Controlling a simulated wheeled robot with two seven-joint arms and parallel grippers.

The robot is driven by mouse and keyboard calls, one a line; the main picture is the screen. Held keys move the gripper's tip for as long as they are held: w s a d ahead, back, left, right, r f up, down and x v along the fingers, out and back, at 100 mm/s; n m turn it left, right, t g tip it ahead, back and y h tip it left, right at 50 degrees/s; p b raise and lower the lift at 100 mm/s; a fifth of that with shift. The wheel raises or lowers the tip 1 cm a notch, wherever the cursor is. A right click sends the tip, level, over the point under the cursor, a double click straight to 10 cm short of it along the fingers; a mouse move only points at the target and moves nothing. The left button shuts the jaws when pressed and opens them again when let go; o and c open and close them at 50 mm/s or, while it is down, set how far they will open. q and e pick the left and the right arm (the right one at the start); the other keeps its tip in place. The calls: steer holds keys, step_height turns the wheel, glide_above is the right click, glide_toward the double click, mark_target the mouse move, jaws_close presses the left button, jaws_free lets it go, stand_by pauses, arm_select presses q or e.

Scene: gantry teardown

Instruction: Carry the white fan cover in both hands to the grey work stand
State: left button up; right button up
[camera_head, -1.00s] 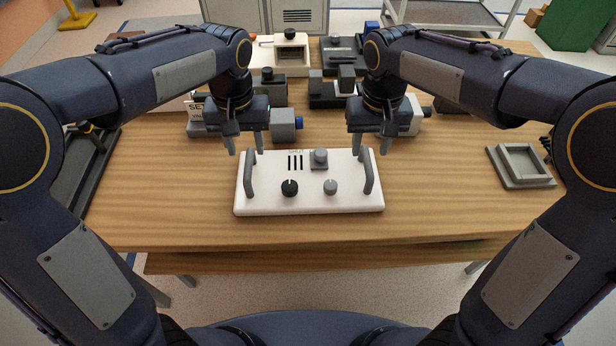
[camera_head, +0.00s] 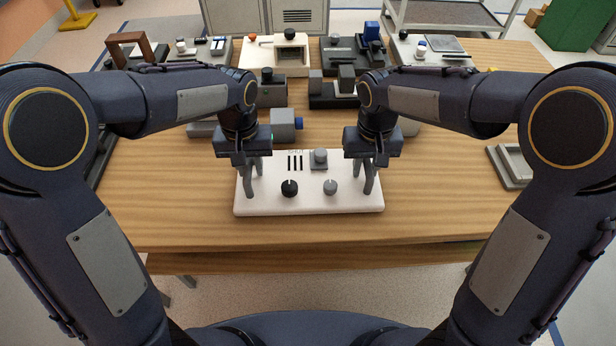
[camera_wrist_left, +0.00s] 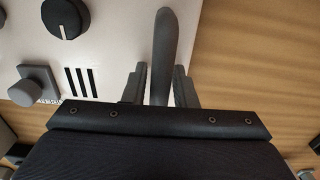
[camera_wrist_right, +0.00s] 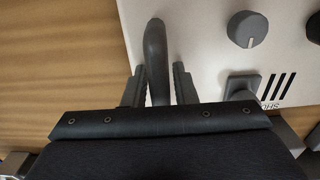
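The white fan cover (camera_head: 310,203) lies flat on the wooden table, with a black knob, a grey knob, a square grey button block, dark slots and a grey handle at each end. My left gripper (camera_head: 252,176) is down at the left handle; in the left wrist view its open fingers stand either side of the handle (camera_wrist_left: 163,60), with gaps showing. My right gripper (camera_head: 366,176) is down at the right handle; in the right wrist view its open fingers stand either side of that handle (camera_wrist_right: 156,60). The grey work stand is probably the square grey frame (camera_head: 512,166) at the right, partly hidden by my right arm.
A brown frame (camera_head: 128,48) is at the back left. The table front (camera_head: 310,235) is clear.

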arm_select(q)
jaws_close()
arm_select(e)
jaws_close()
arm_select(q)
steer(key=shift+r, duration=0.1)
arm_select(e)
steer(key=shift+r, duration=0.1)
